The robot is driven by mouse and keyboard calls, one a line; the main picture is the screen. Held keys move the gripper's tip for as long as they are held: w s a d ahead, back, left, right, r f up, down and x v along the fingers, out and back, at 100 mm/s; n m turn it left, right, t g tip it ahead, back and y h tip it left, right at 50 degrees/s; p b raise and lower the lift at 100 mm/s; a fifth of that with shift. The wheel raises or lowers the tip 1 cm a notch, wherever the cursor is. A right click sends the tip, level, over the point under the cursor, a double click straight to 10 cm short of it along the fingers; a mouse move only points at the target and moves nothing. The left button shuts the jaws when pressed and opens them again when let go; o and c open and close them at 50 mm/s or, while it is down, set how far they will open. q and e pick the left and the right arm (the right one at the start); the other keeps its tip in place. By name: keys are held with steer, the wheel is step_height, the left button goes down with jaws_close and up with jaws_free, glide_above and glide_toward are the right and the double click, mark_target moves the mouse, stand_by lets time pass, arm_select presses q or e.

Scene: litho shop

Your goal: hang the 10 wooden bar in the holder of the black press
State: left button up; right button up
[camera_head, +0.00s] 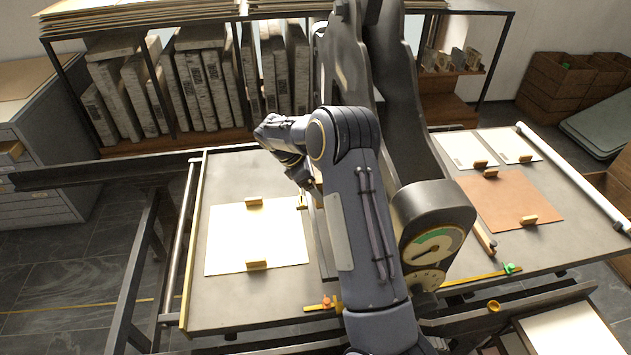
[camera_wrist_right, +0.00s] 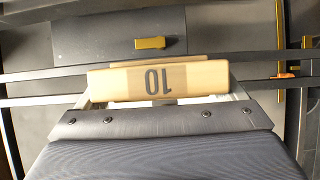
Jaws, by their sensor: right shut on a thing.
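The pale wooden bar marked 10 (camera_wrist_right: 110,85) is in my right gripper in the right wrist view, its number upside down. The gripper's fingers are mostly hidden behind the bar. In the head view my right arm reaches up over the black press (camera_head: 400,90) and bends down at the left, where its gripper (camera_head: 312,188) is largely hidden by the arm. Dark rails (camera_wrist_right: 40,76) run across just beyond the bar; whether the bar touches them I cannot tell. I cannot make out the holder clearly. My left gripper is not in view.
A white sheet (camera_head: 230,240) with wooden blocks lies on the left bed (camera_head: 225,305). A round gauge (camera_head: 432,243) stands right of my arm. A brown sheet (camera_head: 500,205) lies on the right bed. Shelves of stone slabs (camera_head: 190,85) stand behind.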

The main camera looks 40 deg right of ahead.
steer(key=shift+f+b, duration=1.65)
steer(key=shift+f, duration=1.15)
steer(key=shift+s+a+f+b, duration=0.25)
steer(key=shift+f+b, duration=0.2)
steer(key=shift+f, duration=0.2)
steer(key=o, duration=0.8)
steer(key=shift+w+a+r, duration=0.1)
steer(key=shift+w+r, duration=0.05)
steer(key=shift+r, duration=0.2)
steer(key=v, duration=0.8)
steer(key=shift+d+r+b, duration=0.25)
steer(key=shift+r+b, duration=0.1)
steer(key=shift+r, duration=0.2)
